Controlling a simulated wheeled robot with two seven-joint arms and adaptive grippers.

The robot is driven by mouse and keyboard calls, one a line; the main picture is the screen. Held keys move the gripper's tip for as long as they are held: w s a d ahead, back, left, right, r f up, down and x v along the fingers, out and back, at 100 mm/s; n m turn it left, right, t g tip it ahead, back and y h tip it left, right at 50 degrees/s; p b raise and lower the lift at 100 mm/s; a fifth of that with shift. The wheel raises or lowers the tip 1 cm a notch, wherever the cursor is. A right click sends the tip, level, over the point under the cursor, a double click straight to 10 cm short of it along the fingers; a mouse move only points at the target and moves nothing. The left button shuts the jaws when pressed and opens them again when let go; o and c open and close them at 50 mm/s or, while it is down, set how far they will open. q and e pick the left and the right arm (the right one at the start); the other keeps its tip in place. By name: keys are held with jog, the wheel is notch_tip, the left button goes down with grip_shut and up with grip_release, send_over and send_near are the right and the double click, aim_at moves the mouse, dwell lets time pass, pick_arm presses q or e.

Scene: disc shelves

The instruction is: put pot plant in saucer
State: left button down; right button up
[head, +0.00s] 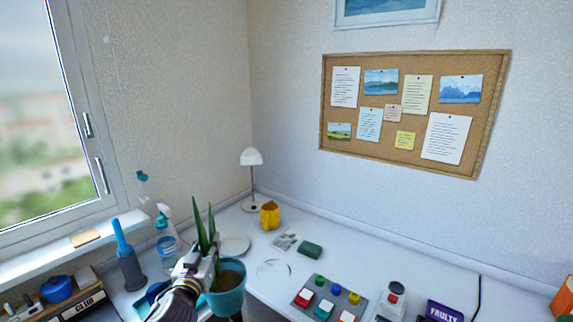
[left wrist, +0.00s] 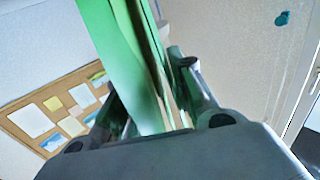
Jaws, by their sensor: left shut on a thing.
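The pot plant is a teal pot (head: 232,298) with brown soil and tall pointed green leaves (head: 203,235), at the lower middle of the head view. My left gripper (head: 209,266) is at the near left of the pot's rim, shut on the plant. In the left wrist view the green leaves (left wrist: 130,60) rise between the fingers; the pot is hidden there. I cannot tell whether the pot touches the desk. A pale round dish (head: 235,246), which looks like a saucer, lies behind the pot. A faint round outline (head: 273,269) shows on the desk to the pot's right. My right gripper is not in view.
A yellow holder (head: 270,215) and white lamp (head: 251,165) stand behind. A green block (head: 310,250) and a grey button panel (head: 327,299) lie to the right. A spray bottle (head: 165,222) and blue-handled brush (head: 127,260) stand left. Bare desk lies right of the pot.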

aim_at(209, 300)
pick_arm(q)
jog(key=s+f, duration=0.2)
jog(key=f, duration=0.2)
jog(key=s+f, duration=0.2)
jog(key=f, duration=0.2)
jog(key=s+f, duration=0.2)
jog(key=f, duration=0.3)
jog(key=shift+f, duration=0.1)
jog(key=shift+s+f, duration=0.55)
jog(key=shift+f, duration=0.15)
jog(key=shift+r, duration=0.1)
